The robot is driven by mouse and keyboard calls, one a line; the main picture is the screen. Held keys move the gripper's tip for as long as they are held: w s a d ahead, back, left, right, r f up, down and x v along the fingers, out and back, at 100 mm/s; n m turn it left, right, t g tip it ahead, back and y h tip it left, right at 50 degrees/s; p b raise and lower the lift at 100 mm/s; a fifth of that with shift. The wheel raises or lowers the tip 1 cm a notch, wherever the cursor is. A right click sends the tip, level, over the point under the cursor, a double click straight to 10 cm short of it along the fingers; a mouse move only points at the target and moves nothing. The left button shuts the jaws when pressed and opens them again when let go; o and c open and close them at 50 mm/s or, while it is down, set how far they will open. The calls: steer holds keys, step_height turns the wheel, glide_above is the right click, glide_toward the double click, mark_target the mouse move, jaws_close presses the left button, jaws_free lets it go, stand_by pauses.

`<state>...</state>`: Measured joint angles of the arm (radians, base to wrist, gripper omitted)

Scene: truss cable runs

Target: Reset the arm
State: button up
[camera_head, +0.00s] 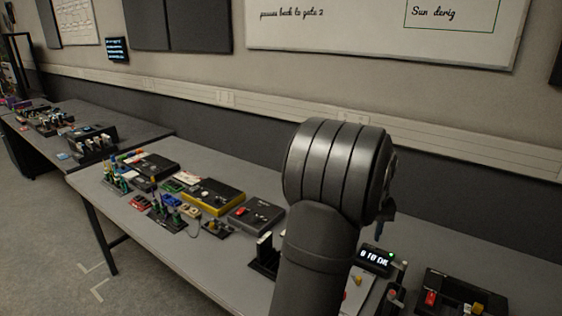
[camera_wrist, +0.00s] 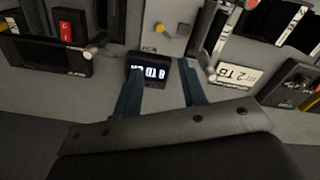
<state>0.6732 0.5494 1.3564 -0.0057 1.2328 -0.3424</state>
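My arm (camera_head: 325,215) rises in the middle of the head view, its large dark wrist joint above the bench. My gripper (camera_wrist: 160,72) shows in the wrist view as two blue-grey fingers standing apart, with nothing seen held between them. In the head view most of the gripper is hidden behind the wrist; only a bluish finger part (camera_head: 386,222) shows at its right. In the wrist view the display (camera_wrist: 150,69) lies between and beyond the fingers; the gap in height cannot be told.
The grey bench (camera_head: 215,262) carries a yellow-edged box (camera_head: 212,197), a dark grey box (camera_head: 256,213) and a black unit with a red switch (camera_head: 460,294). Connectors crowd the left. A white label plate (camera_wrist: 237,76) lies right of the fingers. The wall (camera_head: 440,120) runs behind; air above the bench is clear.

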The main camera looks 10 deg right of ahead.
step_height(320, 180, down, 17)
steer(key=shift+d+f, duration=0.1)
steer(key=shift+f, duration=0.1)
stand_by(0.4)
steer(key=shift+r, duration=0.1)
steer(key=n, duration=0.3)
steer(key=shift+d, duration=0.4)
step_height(320, 180, up, 17)
steer(key=shift+m+t+h, duration=0.4)
steer(key=shift+m+t, duration=0.4)
steer(key=shift+t, duration=0.1)
steer(key=shift+w+d+f, duration=0.15)
steer(key=shift+w+f, duration=0.15)
steer(key=shift+f, duration=0.6)
steer(key=shift+w+d+f, duration=0.15)
steer(key=shift+w+f, duration=0.15)
steer(key=shift+f, duration=0.55)
steer(key=shift+w+d+f, duration=0.15)
steer(key=shift+w+f, duration=0.15)
steer(key=shift+f, duration=0.6)
